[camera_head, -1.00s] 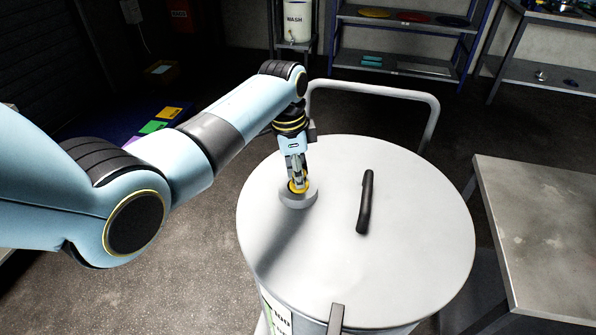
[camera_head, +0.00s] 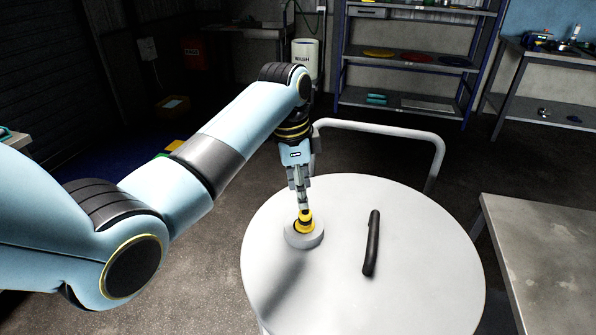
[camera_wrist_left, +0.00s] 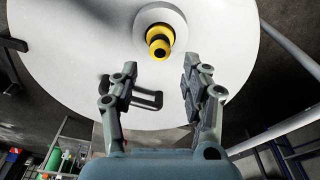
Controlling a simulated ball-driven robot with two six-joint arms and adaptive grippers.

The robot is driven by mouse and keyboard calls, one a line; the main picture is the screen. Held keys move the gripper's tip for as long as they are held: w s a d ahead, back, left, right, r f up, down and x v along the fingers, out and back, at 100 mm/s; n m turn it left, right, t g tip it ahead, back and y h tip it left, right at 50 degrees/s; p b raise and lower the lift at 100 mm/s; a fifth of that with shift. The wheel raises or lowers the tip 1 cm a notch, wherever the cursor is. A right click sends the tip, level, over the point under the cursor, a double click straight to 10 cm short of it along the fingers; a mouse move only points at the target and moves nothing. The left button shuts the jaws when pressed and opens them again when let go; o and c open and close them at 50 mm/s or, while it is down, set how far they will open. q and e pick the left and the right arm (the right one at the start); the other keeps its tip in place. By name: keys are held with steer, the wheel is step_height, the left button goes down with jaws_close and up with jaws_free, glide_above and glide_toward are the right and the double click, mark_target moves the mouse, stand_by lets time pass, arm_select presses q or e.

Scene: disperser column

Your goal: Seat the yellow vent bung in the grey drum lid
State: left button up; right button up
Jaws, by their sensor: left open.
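The yellow vent bung (camera_head: 305,218) stands upright in the round grey collar (camera_head: 304,238) on the grey drum lid (camera_head: 420,280). Its yellow flange appears down at the collar; I cannot tell the exact depth. In the left wrist view the bung (camera_wrist_left: 159,40), with its dark band, lies in the pale ring (camera_wrist_left: 178,21), beyond my fingertips. My left gripper (camera_head: 301,200) points down just above the bung. In the left wrist view its jaws (camera_wrist_left: 160,72) are apart with nothing between them. My right gripper is not in view.
A black handle (camera_head: 371,243) stands up from the lid right of the bung. A pale rail (camera_head: 385,129) curves behind the drum. A grey table (camera_head: 545,245) is at the right. Shelves (camera_head: 410,60) stand at the back.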

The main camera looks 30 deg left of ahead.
arm_select(q)
steer(key=r, duration=0.5)
steer(key=shift+s+a, duration=0.15)
steer(key=shift+a, duration=0.1)
